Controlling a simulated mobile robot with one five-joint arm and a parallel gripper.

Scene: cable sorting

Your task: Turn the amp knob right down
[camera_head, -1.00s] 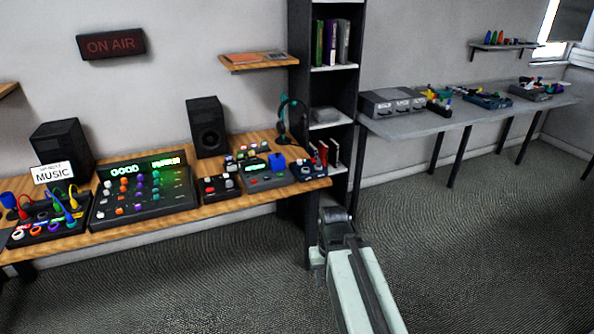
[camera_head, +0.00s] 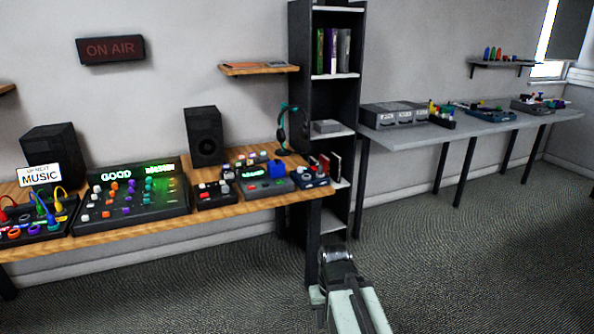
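I cannot single out the amp or its knob for certain. Several control boxes stand on the wooden desk (camera_head: 150,222). A large mixer (camera_head: 127,205) with coloured knobs and lit green displays is at the left. A small box with red and white buttons (camera_head: 214,193) is to its right, then a grey unit with a green display and a blue block (camera_head: 266,182), then a small dark box (camera_head: 310,179) at the desk's right end. My arm reaches up from the bottom edge, and its end, my gripper (camera_head: 334,268), is below and right of the desk, apart from everything. Its fingers are not clear.
A black shelf tower (camera_head: 325,120) with books stands behind the desk's right end. A grey table (camera_head: 470,127) with drawers (camera_head: 394,113) and coloured parts runs along the right wall. Two black speakers, one here (camera_head: 204,136), stand on the desk. The carpet (camera_head: 470,240) is clear at the right.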

